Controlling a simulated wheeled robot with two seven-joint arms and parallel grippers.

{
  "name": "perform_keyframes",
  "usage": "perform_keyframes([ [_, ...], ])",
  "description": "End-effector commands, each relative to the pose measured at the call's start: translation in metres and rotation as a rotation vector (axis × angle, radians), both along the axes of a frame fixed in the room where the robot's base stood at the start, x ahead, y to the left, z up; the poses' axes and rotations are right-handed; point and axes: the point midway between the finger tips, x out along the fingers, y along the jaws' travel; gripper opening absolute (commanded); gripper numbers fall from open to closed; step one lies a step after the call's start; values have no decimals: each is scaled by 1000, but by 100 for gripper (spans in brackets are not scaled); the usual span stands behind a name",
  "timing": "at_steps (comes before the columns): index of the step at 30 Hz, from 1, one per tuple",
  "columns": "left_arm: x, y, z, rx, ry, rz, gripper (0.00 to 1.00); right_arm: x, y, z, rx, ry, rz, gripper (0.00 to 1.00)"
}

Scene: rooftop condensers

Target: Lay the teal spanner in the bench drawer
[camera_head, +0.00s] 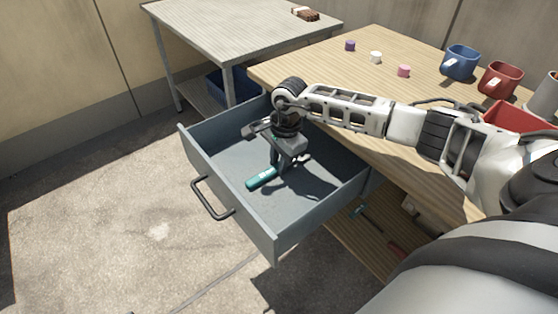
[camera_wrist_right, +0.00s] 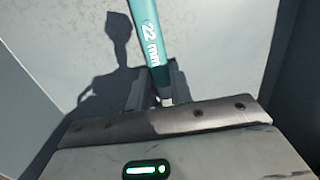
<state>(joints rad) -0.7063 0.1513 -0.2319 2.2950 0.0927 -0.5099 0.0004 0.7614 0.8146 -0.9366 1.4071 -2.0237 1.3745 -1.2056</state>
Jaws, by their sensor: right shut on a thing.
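The teal spanner (camera_head: 261,178) is inside the open grey bench drawer (camera_head: 228,217), low over its floor. It also shows in the right wrist view (camera_wrist_right: 150,38), where "22 mm" is printed on it. My right gripper (camera_head: 281,169) reaches down into the drawer and is shut on the spanner. In the wrist view the spanner runs up and away from between the fingers (camera_wrist_right: 157,98). I cannot tell whether the spanner touches the drawer floor. My left gripper is not in view.
The wooden bench (camera_head: 330,58) carries small purple, white and pink pieces, a blue mug (camera_head: 459,63), a red mug (camera_head: 499,80) and a red bin (camera_head: 515,118). A grey table (camera_head: 225,25) stands behind. Floor at left is clear.

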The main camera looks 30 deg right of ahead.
Motion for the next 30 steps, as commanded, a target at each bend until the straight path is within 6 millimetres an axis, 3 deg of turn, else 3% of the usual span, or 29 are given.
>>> perform_keyframes([
  [8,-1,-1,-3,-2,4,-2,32,0,0,-2,0,-1,0,0],
  [9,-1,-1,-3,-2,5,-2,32,0,0,-1,0,0,0,32],
  [11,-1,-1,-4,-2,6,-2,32,0,0,-1,0,0,-1,44],
  [22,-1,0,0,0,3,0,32,0,-1,5,0,-1,-1,44],
  [30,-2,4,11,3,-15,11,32,-3,-6,58,-2,-5,-1,44],
])
